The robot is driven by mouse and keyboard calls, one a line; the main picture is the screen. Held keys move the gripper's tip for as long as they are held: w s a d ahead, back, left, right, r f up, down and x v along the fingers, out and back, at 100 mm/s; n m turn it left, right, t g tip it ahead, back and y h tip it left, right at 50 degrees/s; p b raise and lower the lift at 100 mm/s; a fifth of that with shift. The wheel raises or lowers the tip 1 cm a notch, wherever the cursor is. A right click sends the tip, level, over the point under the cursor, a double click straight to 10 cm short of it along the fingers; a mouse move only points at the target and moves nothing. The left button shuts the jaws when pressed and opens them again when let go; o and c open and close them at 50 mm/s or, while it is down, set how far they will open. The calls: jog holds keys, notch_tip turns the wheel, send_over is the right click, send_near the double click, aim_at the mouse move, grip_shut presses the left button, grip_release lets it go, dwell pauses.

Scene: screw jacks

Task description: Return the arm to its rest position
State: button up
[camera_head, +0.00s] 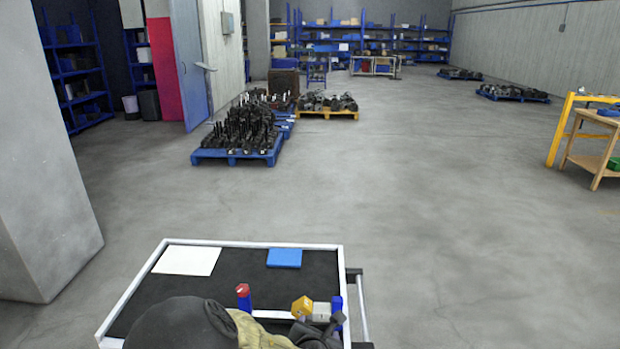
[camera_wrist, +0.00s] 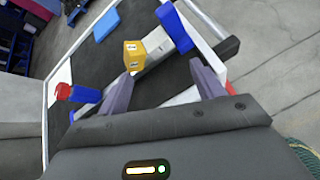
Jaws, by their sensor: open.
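My gripper (camera_wrist: 162,74) is open, its two purple-grey fingers spread apart in the wrist view. No object is seen gripped between them. My arm fills the bottom of the head view and hides the near part of the cart. The black-topped cart (camera_head: 222,285) with a white rim lies below the gripper. A yellow block (camera_wrist: 133,55) shows beyond the left finger, and it also shows in the head view (camera_head: 302,307). A blue piece (camera_wrist: 174,27) lies near the cart's rim. A red-and-blue piece (camera_wrist: 78,93) is left of the fingers.
A white sheet (camera_head: 187,261) and a flat blue block (camera_head: 284,257) lie on the cart's far side. A grey pillar (camera_head: 45,150) stands at left. Blue pallets (camera_head: 238,155) of dark parts and a wooden table (camera_head: 598,140) stand beyond. The middle floor is clear.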

jog(key=s+d+m+g, duration=0.6)
jog(key=d+m, duration=0.2)
jog(key=m, duration=0.7)
jog(key=s+d+r+m+g, duration=0.1)
jog(key=s+d+r+m, duration=0.1)
jog(key=s+r+m, duration=0.2)
jog(key=s+d+r+m+g+y+p, duration=0.1)
jog(key=s+d+r+m, duration=0.2)
jog(key=m, duration=0.8)
jog(key=shift+s+d+r+g+y, duration=0.35)
jog(key=shift+s+r, duration=0.1)
jog(key=shift+s, duration=0.7)
